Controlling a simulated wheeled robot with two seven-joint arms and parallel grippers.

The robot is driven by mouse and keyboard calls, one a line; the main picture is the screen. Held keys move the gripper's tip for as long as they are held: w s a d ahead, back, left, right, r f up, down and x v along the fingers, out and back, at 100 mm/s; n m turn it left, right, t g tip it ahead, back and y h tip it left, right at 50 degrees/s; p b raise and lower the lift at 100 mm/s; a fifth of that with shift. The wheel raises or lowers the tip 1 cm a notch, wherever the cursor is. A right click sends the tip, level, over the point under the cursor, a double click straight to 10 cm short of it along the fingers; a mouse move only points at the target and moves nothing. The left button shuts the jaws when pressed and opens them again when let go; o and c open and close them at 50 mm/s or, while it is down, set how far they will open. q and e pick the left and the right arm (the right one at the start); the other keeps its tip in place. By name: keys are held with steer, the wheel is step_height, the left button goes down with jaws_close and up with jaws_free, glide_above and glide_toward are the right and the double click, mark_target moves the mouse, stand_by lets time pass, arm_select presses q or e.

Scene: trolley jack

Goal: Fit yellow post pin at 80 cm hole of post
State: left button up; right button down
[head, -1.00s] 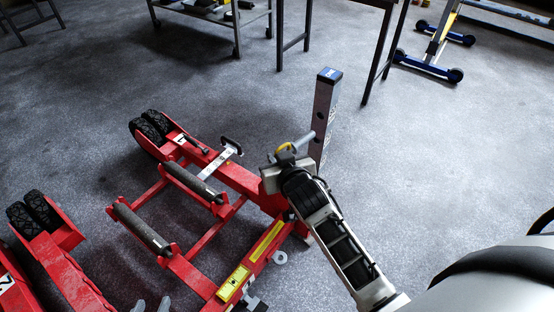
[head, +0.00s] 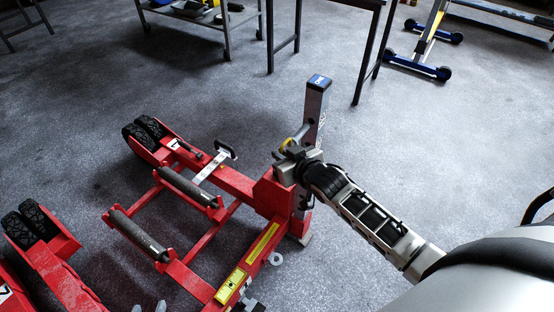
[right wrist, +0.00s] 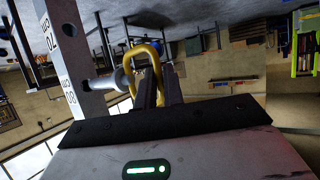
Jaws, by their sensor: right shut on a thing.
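The silver post (head: 316,103), with a blue cap, stands upright on the red trolley jack (head: 240,183). My right gripper (head: 290,152) is beside the post, shut on the yellow looped handle of the post pin (right wrist: 147,62). In the right wrist view the pin's grey shaft (right wrist: 105,83) points left at the post (right wrist: 70,50), level with the printed 80 mark. The shaft's end meets the post's face; I cannot tell how far it enters a hole. In the head view my arm and gripper hide most of the pin. My left gripper (head: 149,306) shows only two separated fingertips at the bottom edge.
Red jack arms with grey rollers (head: 187,187) and black wheels (head: 145,132) spread to the left. A trolley (head: 215,22) and table legs stand behind. A blue-footed stand (head: 425,55) is at the back right. The floor right of the post is clear.

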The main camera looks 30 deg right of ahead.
mark_target(299, 134)
steer(key=shift+w+d+r, duration=0.15)
steer(key=shift+w+d, duration=0.1)
steer(key=shift+d, duration=0.15)
stand_by(0.4)
steer(key=shift+p, duration=0.3)
stand_by(0.5)
stand_by(0.3)
steer(key=shift+p, duration=0.4)
steer(key=shift+w+d, duration=0.35)
steer(key=shift+d, duration=0.25)
steer(key=shift+w+d, duration=0.35)
steer(key=shift+d, duration=0.2)
stand_by(0.5)
steer(key=shift+d+b, duration=0.15)
steer(key=shift+b, duration=0.15)
steer(key=shift+w+d, duration=0.1)
steer(key=shift+w, duration=0.05)
steer(key=shift+w+d+b, duration=0.3)
steer(key=shift+w+d, duration=0.05)
steer(key=shift+d, duration=0.3)
steer(key=shift+w+d+b, duration=0.25)
steer(key=shift+w+d, duration=0.15)
steer(key=shift+d, duration=0.2)
steer(key=shift+w+d+b, duration=0.3)
steer(key=shift+w+d, duration=0.05)
steer(key=shift+d, duration=0.3)
